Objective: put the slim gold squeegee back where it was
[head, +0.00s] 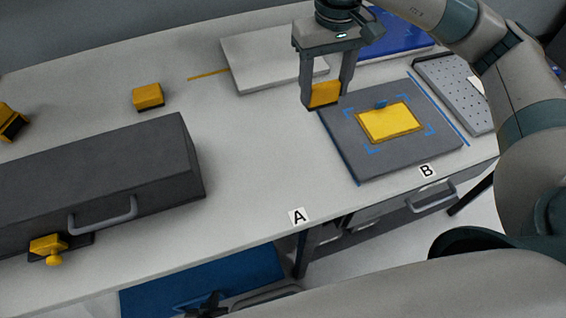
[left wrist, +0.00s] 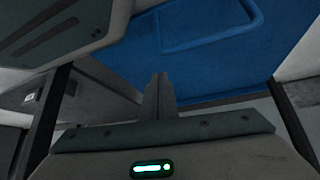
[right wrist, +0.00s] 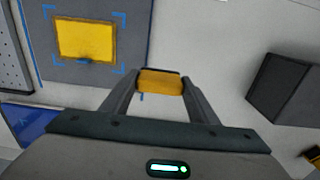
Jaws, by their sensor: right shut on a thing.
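My right gripper (head: 325,98) is shut on a gold block (head: 324,93), which I take for the slim gold squeegee. It is above the back left corner of the grey board (head: 352,160); whether it touches anything is unclear. In the right wrist view the block (right wrist: 160,82) sits between the fingertips. Another gold block (head: 148,97) stands alone on the table behind the dark case. A thin gold strip (head: 207,75) lies beside the white slab. My left gripper (left wrist: 160,95) shows in the left wrist view with its fingers together and nothing visible between them.
The grey board carries a yellow sheet (head: 390,122) inside blue corner marks. A dark case (head: 100,170) fills the left front. A blue panel (head: 150,297) is below the table. The table middle is clear.

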